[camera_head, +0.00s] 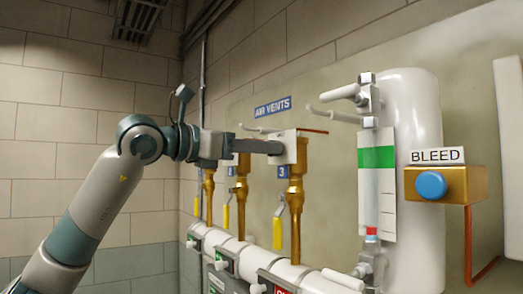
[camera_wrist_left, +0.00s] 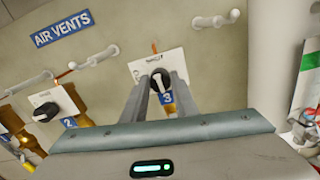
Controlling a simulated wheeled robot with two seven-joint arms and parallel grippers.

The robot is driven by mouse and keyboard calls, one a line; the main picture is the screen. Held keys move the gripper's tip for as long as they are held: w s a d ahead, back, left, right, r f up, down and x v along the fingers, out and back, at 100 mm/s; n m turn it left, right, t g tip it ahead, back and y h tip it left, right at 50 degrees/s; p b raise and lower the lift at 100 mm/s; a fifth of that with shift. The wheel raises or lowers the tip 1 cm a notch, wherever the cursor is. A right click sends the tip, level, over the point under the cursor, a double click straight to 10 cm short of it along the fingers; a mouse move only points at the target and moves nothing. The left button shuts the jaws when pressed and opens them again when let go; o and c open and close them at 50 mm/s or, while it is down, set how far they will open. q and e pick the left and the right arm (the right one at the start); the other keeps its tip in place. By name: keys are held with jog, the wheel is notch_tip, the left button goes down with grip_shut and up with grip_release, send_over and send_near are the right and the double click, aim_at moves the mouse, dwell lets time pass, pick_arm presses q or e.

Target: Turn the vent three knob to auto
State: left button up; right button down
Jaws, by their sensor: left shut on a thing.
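The vent three knob (camera_wrist_left: 160,82) is black and sits on a white plate (camera_wrist_left: 152,62) above the blue label 3 (camera_wrist_left: 167,98) in the left wrist view. My left gripper (camera_head: 278,148) reaches in from the left and is shut on this knob, one finger on each side. In the head view its fingers cover the knob; the brass vent three body (camera_head: 297,185) shows below the white plate. The knob's pointer and the plate's markings are too small to read. My right gripper is not in view.
Vent two, with its black knob (camera_wrist_left: 54,107), is left of vent three. A white peg (camera_head: 328,116) sticks out of the wall at the upper right. Yellow-handled levers (camera_head: 278,233) hang below, by a white pipe. A blue bleed button (camera_head: 431,185) is at right.

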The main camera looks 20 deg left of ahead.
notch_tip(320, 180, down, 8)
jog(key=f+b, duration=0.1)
jog(key=b, duration=0.7)
pick_arm(q)
jog(key=shift+w+a+n+b, duration=0.1)
jog(key=shift+n+b, duration=1.75)
jog(key=shift+n, duration=2.55)
jog(key=shift+a+n+b, duration=0.1)
jog(key=shift+n+b, duration=1.7)
jog(key=shift+n, duration=2.6)
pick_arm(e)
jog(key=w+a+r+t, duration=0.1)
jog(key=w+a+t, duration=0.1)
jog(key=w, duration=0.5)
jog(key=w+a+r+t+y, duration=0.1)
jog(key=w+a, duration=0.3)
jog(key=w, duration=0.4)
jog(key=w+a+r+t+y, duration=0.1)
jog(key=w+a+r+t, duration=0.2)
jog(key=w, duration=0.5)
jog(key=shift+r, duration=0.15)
pick_arm(q)
jog(key=o, duration=1.1)
jog(key=shift+c, duration=0.2)
jog(key=shift+f, duration=0.1)
